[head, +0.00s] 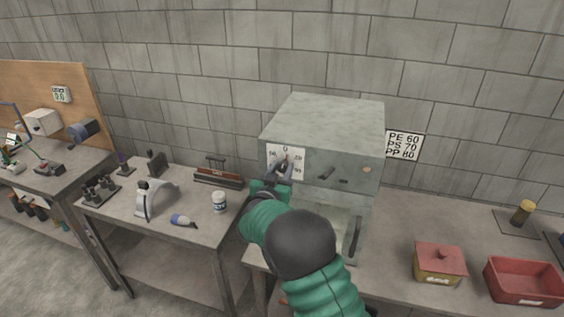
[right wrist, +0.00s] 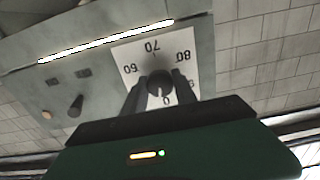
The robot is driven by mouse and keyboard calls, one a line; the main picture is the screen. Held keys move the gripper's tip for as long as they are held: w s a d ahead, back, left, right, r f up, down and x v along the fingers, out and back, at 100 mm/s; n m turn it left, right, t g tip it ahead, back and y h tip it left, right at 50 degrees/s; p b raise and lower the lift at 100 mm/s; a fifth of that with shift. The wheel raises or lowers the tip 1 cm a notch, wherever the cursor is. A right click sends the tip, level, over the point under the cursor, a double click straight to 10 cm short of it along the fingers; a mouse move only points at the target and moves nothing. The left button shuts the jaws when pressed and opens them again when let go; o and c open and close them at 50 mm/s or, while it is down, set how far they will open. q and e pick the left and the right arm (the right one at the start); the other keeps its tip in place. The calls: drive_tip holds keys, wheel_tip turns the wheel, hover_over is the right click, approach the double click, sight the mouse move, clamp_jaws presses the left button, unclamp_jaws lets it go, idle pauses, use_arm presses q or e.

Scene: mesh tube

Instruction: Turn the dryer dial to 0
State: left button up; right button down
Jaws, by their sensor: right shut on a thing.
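The dryer (head: 325,125) is a grey-green metal box on the right bench. Its dial (right wrist: 159,80) is a dark round knob on a white number plate (right wrist: 128,53), with 60, 70, 80 and 0 readable. In the right wrist view the plate is seen upside down, and a pale mark on the knob's lower part appears to point toward the 0. My right gripper (right wrist: 160,92) has its fingers on both sides of the knob and is shut on it. In the head view my right gripper (head: 283,170) partly covers the dial. My left gripper is not in view.
A small switch (right wrist: 76,105) and an orange lamp (right wrist: 46,115) are on the dryer front beside the plate. A sign (head: 404,145) on the wall reads PE 60, PS 70, PP 80. A red-lidded box (head: 440,262) and a red tray (head: 523,284) stand to the right.

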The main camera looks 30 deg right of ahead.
drive_tip(key=shift+a+f+n+p, duration=0.1)
drive_tip(key=shift+f+n+p, duration=0.1)
drive_tip(key=shift+n+p, duration=0.35)
drive_tip(key=shift+f+n+p, duration=0.2)
drive_tip(key=shift+n+p, duration=0.1)
drive_tip(key=shift+n, duration=0.45)
drive_tip(key=c, duration=1.2)
unclamp_jaws()
drive_tip(key=shift+o, duration=1)
drive_tip(key=shift+w+r, duration=0.1)
drive_tip(key=shift+r, duration=0.05)
drive_tip(key=b+v, duration=0.4)
drive_tip(key=v, duration=1.3)
